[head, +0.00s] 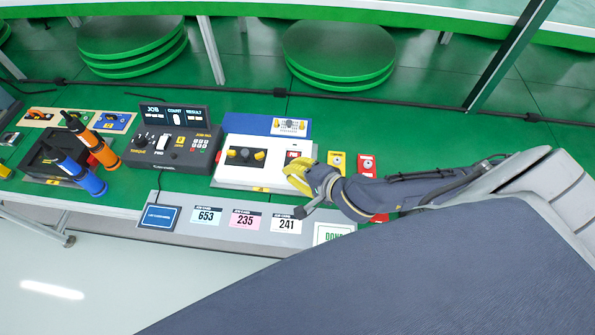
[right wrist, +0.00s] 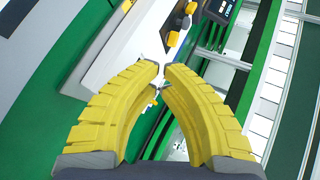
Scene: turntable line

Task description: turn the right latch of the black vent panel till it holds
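The black vent panel (head: 244,156) is set in the top of a white box. Its right latch (head: 260,155) is a yellow knob at the panel's right end, and another yellow knob is at its left. My right gripper (head: 300,180), with yellow fingers, is over the box's right edge, apart from the right latch. In the right wrist view the right latch (right wrist: 173,39) is beyond the fingertips (right wrist: 162,69). The tips are close together with a narrow gap and no latch between them. My left gripper is not in view.
A dark console (head: 173,138) stands left of the box. Red and yellow tags (head: 366,165) lie to the right. A blue plate (head: 290,126) is behind the box. A grey strip with number cards (head: 245,219) runs along the front. Orange and blue tools (head: 88,180) stand at the left.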

